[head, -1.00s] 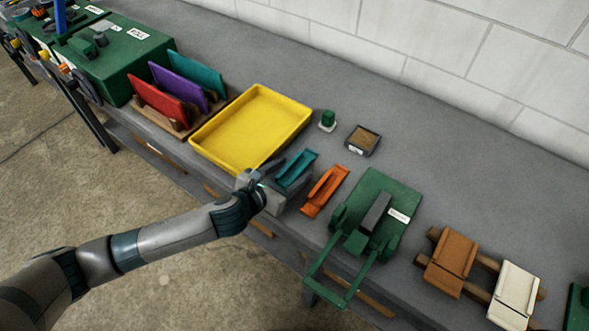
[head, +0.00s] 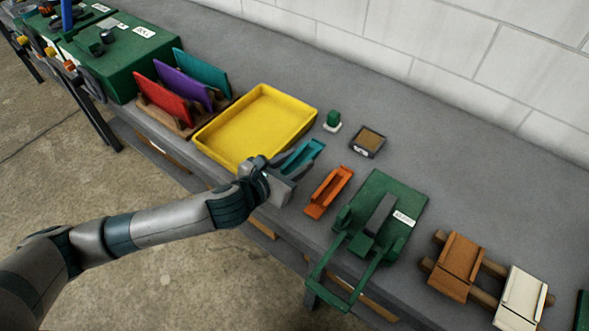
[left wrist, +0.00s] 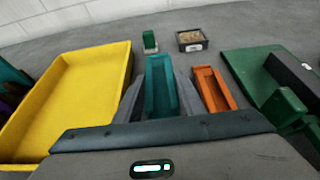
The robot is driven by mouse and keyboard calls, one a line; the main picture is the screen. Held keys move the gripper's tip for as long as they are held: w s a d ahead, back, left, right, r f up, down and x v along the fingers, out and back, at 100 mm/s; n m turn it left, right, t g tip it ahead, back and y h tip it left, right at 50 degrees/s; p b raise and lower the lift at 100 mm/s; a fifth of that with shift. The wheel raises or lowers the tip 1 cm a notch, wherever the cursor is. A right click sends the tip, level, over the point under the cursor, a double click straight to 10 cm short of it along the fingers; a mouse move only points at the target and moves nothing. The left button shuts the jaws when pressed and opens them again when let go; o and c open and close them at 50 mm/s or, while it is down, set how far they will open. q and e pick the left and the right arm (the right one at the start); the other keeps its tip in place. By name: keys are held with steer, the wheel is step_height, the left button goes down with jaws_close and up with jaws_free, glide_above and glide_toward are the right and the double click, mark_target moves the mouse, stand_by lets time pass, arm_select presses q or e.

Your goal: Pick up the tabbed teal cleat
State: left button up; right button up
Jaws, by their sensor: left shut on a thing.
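The teal cleat (head: 303,157) is a narrow channel-shaped piece beside the yellow tray, near the bench's front edge. My left gripper (head: 297,161) is shut on it, with one finger along each side. In the left wrist view the cleat (left wrist: 161,88) stands out between the two fingers (left wrist: 160,100). I cannot tell whether it touches the bench. The fingers hide its lower sides and near end. My right gripper is in neither view.
An orange channel piece (head: 328,192) lies close right of the cleat. The yellow tray (head: 212,140) is on the left. Behind are a small green block (head: 333,119) and a dark box (head: 368,141). A green hand machine (head: 378,222) stands to the right.

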arm_select(q)
steer(key=s+d+r+b, duration=0.2)
steer(key=s+d+r, duration=0.4)
steer(key=s, duration=0.3)
steer(key=shift+d+r, duration=0.15)
steer(key=shift+d, duration=0.15)
steer(key=shift+a, duration=0.1)
